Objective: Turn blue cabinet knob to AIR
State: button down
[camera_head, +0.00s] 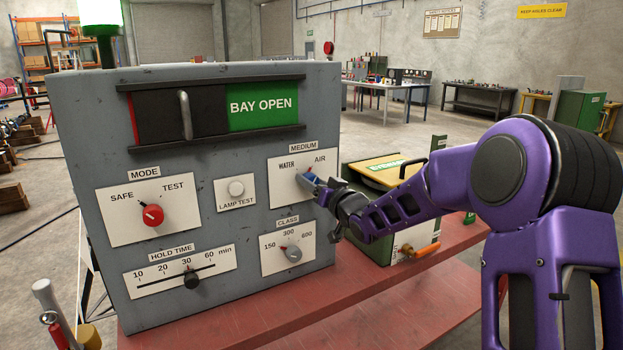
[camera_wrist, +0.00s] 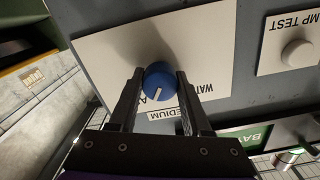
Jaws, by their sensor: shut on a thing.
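The blue knob (camera_head: 309,177) sits on the white MEDIUM plate (camera_head: 283,184) at the cabinet's upper right, with WATER printed up and left of it and AIR up and right. My gripper (camera_head: 319,187) reaches it from the right and hides part of it. In the wrist view, turned nearly upside down, my gripper (camera_wrist: 159,75) is shut on the blue knob (camera_wrist: 158,82), one finger on each side. The knob's white mark points down and slightly left there, on the AIR side of straight. The AIR word is mostly hidden, so I cannot tell if the mark lines up with it.
The grey cabinet (camera_head: 85,110) also carries a red MODE knob (camera_head: 152,214), a LAMP TEST button (camera_head: 236,188), a grey CLASS knob (camera_head: 293,253) and a HOLD TIME slider (camera_head: 191,279). A green box (camera_head: 385,172) stands to the right on the red bench (camera_head: 345,295).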

jog(key=shift+m, duration=0.6)
jog(key=shift+c, duration=1.8)
grip_release()
jog(key=shift+s, duration=0.1)
jog(key=v, duration=1.7)
jog(key=shift+d, duration=0.15)
